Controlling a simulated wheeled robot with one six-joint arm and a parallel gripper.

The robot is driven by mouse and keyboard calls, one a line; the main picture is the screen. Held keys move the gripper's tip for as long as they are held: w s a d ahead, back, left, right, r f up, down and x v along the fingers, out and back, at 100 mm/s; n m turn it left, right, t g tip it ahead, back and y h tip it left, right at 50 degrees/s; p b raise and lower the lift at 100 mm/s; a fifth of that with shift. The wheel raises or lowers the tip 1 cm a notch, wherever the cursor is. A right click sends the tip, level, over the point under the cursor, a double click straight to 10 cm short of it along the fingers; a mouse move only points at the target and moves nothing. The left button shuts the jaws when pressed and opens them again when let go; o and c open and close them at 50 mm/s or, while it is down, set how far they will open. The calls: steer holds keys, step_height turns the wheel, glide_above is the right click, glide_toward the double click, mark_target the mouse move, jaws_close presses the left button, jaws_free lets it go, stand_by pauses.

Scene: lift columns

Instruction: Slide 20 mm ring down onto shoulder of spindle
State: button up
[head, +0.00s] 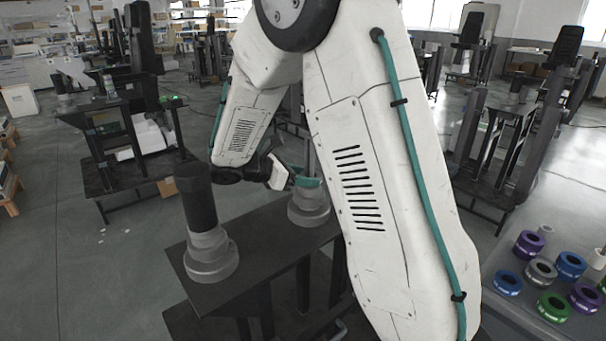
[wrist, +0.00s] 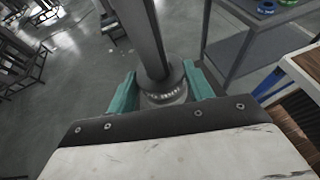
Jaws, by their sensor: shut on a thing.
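A grey ring (wrist: 165,97) with small markings on its side sits between the teal fingers of my gripper (wrist: 162,92), which is shut on it. A tall grey spindle rod (wrist: 143,35) rises from the ring's middle in the wrist view, and the ring appears to be around it. In the head view my gripper (head: 306,182) is just above the pale, wide spindle base (head: 309,208) at the table's far end. The ring is mostly hidden there by the fingers and arm. The gap between ring and shoulder cannot be made out.
A second column with a dark cylindrical top (head: 196,198) stands on the near left of the dark table (head: 265,240). Several purple, blue, green and grey rings (head: 541,271) lie on a bench at the right. Other workstations stand farther back, with open floor between.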

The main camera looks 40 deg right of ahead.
steer(key=shift+s+d, duration=0.1)
steer(key=o, duration=1.5)
steer(key=shift+d, duration=0.15)
steer(key=shift+a, duration=0.2)
